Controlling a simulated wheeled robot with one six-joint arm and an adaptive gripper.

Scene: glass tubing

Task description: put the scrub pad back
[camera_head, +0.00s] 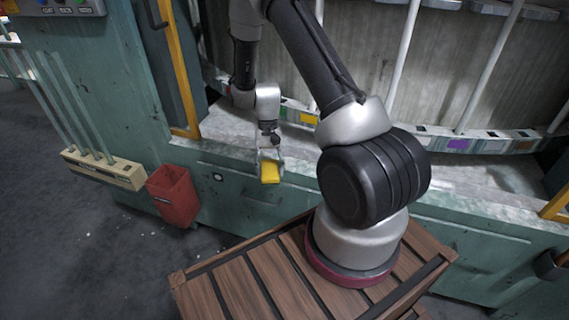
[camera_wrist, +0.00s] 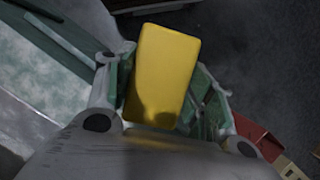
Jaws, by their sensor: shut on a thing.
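The yellow scrub pad (camera_head: 270,172) is held between the fingers of my gripper (camera_head: 269,163), in front of the green machine's edge. In the wrist view the pad (camera_wrist: 162,75) stands upright between both fingers of my gripper (camera_wrist: 160,98), which are shut on it. A red open-topped bin (camera_head: 173,195) hangs on the machine's front, to the left of the pad and lower. Its inside is mostly hidden. Part of the red bin (camera_wrist: 258,135) shows at the lower right of the wrist view.
A beige rack (camera_head: 104,169) with several upright glass tubes stands left of the bin. The green machine front (camera_head: 235,165) and its pale ledge (camera_head: 222,128) lie behind my gripper. A yellow post (camera_head: 180,80) rises from the ledge. Dark floor (camera_head: 75,240) is clear at lower left.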

